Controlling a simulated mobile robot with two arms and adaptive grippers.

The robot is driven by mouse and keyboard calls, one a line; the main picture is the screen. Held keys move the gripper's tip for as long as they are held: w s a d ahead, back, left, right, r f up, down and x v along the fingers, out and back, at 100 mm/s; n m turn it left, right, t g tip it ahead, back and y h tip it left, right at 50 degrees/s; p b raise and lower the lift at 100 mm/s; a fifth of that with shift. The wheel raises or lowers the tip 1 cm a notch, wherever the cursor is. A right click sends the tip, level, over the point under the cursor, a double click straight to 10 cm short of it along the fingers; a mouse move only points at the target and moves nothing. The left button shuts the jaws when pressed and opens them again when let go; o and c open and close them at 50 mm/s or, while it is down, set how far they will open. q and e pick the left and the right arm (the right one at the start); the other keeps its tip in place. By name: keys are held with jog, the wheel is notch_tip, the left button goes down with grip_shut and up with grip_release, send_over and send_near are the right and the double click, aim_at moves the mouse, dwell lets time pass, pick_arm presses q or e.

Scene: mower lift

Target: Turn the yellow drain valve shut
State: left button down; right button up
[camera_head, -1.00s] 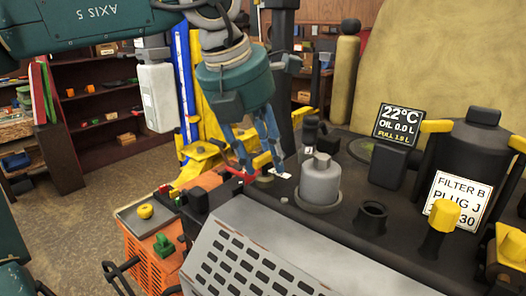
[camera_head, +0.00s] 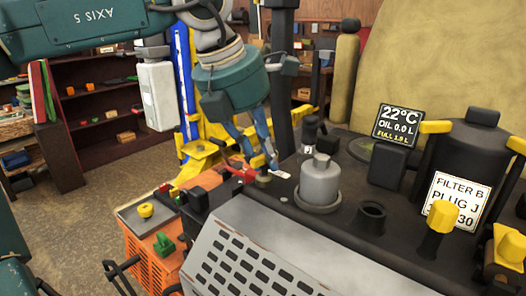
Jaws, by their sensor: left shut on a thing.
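My left gripper (camera_head: 261,160) reaches down at the near left edge of the dark engine deck, beside a red lever (camera_head: 240,173). A small pale tag (camera_head: 281,173) lies just right of the fingertips. My right gripper is not in view.
A grey capped cylinder (camera_head: 320,182) stands close right of the gripper. A yellow-capped plug (camera_head: 443,215) and a display reading OIL 0.0 L (camera_head: 398,123) are further right. An orange crate (camera_head: 150,262) with a tray stands at lower left.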

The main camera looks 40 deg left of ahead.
pick_arm(q)
jog(key=m+p, duration=0.1)
jog(key=m+h+p, duration=0.1)
jog(key=m, duration=0.1)
jog(key=shift+r+m+g, duration=0.2)
jog(key=shift+m+g, duration=0.1)
jog(key=m+h+p, duration=0.1)
jog(key=m+p, duration=0.1)
jog(key=m+g+p, duration=0.1)
jog(key=m, duration=0.2)
jog(key=shift+w+d+h+p, duration=0.1)
jog(key=shift+w+h+p, duration=0.05)
jog(key=shift+h+p, duration=0.25)
jog(key=m+g+p, duration=0.1)
jog(key=m+p, duration=0.1)
jog(key=m, duration=0.2)
jog(key=shift+d+g, duration=0.1)
jog(key=shift+g, duration=0.3)
jog(key=shift+f+m+g+p, duration=0.1)
jog(key=shift+m+g+p, duration=0.45)
jog(key=shift+m, duration=1.05)
jog(key=shift+d, duration=0.1)
jog(key=c, duration=1.6)
grip_release()
jog(key=shift+h, duration=0.3)
jog(key=shift+c, duration=0.2)
